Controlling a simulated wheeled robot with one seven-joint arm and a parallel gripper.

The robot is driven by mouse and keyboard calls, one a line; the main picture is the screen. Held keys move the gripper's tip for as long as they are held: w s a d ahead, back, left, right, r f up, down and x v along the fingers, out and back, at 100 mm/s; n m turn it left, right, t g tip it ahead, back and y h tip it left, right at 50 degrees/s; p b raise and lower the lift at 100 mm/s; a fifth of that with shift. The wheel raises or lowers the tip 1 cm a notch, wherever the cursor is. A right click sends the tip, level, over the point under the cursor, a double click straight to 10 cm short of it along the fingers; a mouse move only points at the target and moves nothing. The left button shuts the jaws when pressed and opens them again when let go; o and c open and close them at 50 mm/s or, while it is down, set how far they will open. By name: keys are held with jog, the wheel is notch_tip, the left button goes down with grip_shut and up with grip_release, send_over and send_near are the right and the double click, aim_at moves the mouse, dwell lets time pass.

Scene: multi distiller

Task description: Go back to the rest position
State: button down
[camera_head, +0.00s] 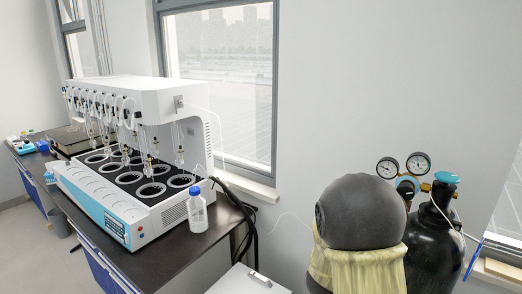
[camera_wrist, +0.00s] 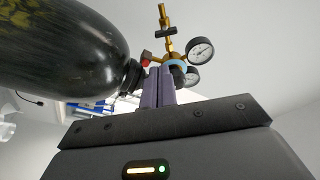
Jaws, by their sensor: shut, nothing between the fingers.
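My gripper (camera_wrist: 158,86) shows in the wrist view, its two grey-purple fingers together with nothing held. The dark gripper body fills the bottom of that view. Behind the fingertips are the round pressure gauges (camera_wrist: 200,50) and brass fittings of a gas regulator. A black gas cylinder (camera_wrist: 60,50) fills the upper left of the wrist view. I cannot tell whether the fingers touch anything there. My gripper is not seen in the head view.
In the head view a white multi-position distiller (camera_head: 140,100) stands on a dark bench (camera_head: 165,262), with a white bottle (camera_head: 197,212) at its right end. The black gas cylinder (camera_head: 440,240) with two gauges (camera_head: 418,163) stands at the right.

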jog(key=s+a+f+n+g+y, duration=0.2)
jog(key=a+f+n+y, duration=0.75)
jog(key=a+y, duration=0.2)
jog(key=s+a+f+n+g+y, duration=0.1)
jog(key=s+n+g, duration=0.3)
jog(key=s, duration=0.5)
jog(key=s+a+f+n+g+y, duration=0.2)
jog(key=s+a+n+g, duration=0.1)
jog(key=s, duration=0.5)
jog(key=shift+s+f+n+g, duration=0.35)
jog(key=shift+n+g, duration=0.45)
jog(key=shift+n, duration=0.45)
jog(key=shift+a+r, duration=0.1)
